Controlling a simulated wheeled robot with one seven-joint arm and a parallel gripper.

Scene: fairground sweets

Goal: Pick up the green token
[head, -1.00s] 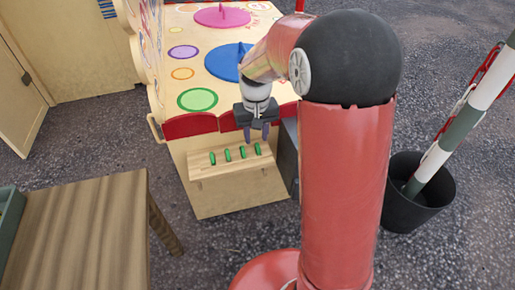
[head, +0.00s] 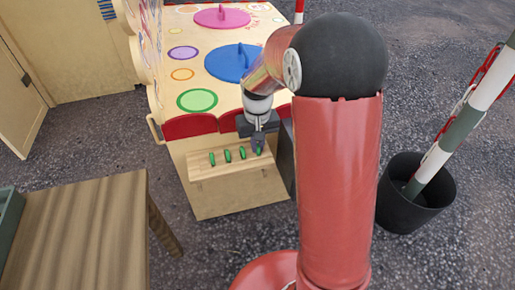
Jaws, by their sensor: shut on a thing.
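Several green tokens stand in a row on a small wooden ledge (head: 203,172) on the front of the sweets stall. My gripper (head: 258,147) points down at the right end of the row and is shut on the rightmost green token (head: 259,151). The fingers partly cover that token. It is still at the level of the ledge, and I cannot tell whether it touches it.
The cream stall (head: 230,198) has a red front edge and blue and pink round lids on top. A wooden table (head: 80,230) stands at the front left, with a green tray (head: 10,225) at its edge. A black bin (head: 415,195) with a striped pole stands at the right.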

